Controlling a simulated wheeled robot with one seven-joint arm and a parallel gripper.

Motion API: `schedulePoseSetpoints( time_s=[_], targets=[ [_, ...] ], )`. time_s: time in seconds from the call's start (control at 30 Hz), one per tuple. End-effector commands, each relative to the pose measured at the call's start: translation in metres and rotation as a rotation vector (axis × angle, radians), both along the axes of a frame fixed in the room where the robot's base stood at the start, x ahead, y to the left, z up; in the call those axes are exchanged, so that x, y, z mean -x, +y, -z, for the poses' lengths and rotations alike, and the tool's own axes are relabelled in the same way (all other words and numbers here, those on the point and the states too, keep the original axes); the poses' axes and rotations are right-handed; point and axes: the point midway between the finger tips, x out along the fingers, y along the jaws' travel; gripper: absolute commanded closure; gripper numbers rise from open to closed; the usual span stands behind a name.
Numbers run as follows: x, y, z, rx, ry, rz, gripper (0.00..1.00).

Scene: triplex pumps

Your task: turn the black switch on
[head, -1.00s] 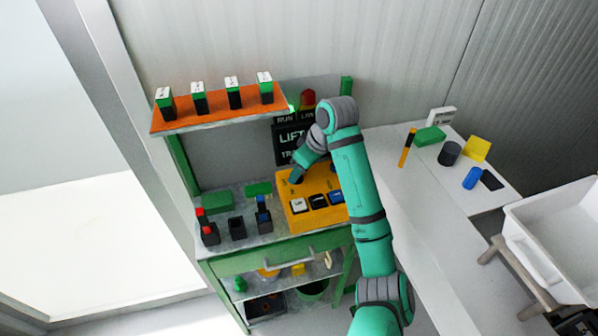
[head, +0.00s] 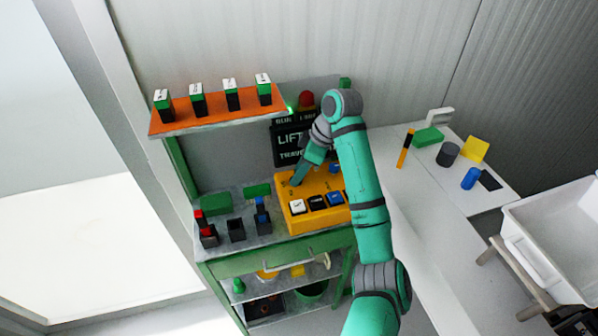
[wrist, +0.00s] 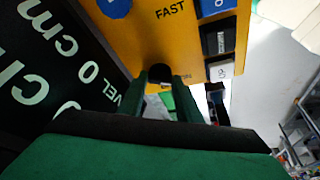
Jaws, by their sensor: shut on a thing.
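A black switch (wrist: 160,73) stands on the yellow control box (wrist: 135,35), near the word FAST in the wrist view. The two fingers of my gripper (wrist: 162,85) are on either side of it and shut on it. In the head view, my gripper (head: 295,183) reaches down to the back left part of the control box (head: 298,226). The switch itself is too small and covered there to make out its position. A black button (head: 316,202) sits in the box's front row, apart from the fingers.
A white button (head: 297,206) and a blue button (head: 336,199) flank the black button. A dark LIFT display (head: 291,140) stands just behind the box. An orange shelf (head: 215,118) with several green-and-black blocks hangs above left. Dark holders (head: 236,230) stand left of the box.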

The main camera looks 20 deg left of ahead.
Motion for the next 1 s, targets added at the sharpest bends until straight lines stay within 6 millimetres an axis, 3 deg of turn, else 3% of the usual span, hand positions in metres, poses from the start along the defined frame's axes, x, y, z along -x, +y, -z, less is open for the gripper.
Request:
schedulePoseSetpoints(
  time_s=[0.2, 0.23, 0.3, 0.67, 1.0],
  targets=[
    [0.000, 0.000, -0.001, -0.001, -0.002, -0.001, 0.91],
    [0.000, 0.000, -0.001, 0.000, -0.002, -0.001, 0.64],
    [0.000, 0.000, -0.001, -0.001, -0.002, -0.001, 0.50],
    [0.000, -0.001, -0.004, 0.000, -0.002, 0.001, 0.50],
    [-0.003, -0.023, -0.054, 0.002, -0.005, 0.001, 0.50]
  ],
)
